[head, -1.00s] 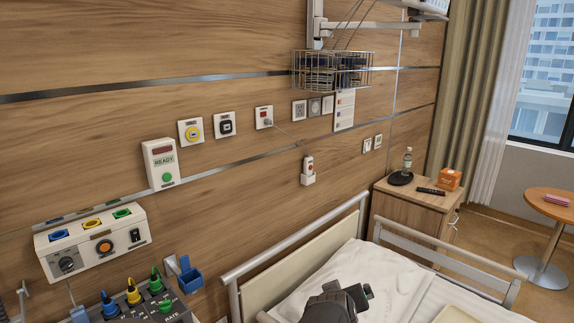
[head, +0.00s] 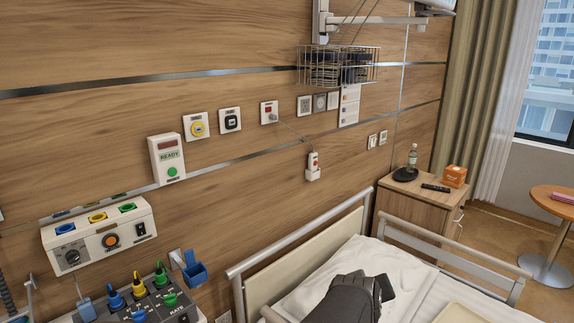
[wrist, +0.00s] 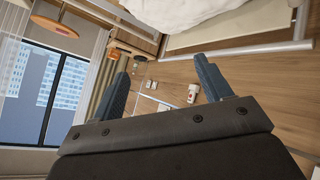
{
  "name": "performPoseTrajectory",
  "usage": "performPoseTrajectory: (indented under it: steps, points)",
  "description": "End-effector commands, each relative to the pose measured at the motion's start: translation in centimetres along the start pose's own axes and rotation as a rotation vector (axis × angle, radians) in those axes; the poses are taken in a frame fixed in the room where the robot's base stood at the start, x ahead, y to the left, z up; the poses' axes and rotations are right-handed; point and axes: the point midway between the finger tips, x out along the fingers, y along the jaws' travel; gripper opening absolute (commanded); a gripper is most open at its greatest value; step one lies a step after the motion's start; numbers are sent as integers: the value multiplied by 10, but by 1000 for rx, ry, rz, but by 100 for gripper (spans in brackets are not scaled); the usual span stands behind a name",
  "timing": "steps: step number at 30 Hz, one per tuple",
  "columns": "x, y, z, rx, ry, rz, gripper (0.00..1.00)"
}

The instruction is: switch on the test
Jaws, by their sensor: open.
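A white wall box (head: 167,160) has a dark red display, a READY label and a round green button (head: 172,171). I cannot read which control is marked test. My gripper (head: 386,288) is low over the bed, apart from these wall units. In the wrist view my gripper (wrist: 165,85) is open with nothing between its fingers close by.
A grey device (head: 150,302) with coloured knobs stands at the lower left beside a blue holder (head: 192,270). A white-and-red handset (head: 313,167) hangs on the wall on a cord. The bed rail (head: 300,236) and bedside cabinet (head: 412,209) lie to the right.

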Motion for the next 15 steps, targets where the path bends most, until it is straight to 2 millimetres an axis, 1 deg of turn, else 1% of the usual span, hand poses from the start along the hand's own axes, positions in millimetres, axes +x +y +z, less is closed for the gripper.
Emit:
performPoseTrajectory:
  steps: [1,5,6,8,10,11,15]
  points:
    - [4,-4,0,-24,6,-6,61]
    - [22,-21,-3,-140,45,-25,35]
    - [28,-29,-4,-189,64,-34,27]
    - [38,-41,-6,-268,97,-46,16]
    - [50,-58,-8,-363,141,-61,2]
    - [54,-66,-9,-403,160,-68,0]
    - [69,-103,-11,-583,258,-98,0]
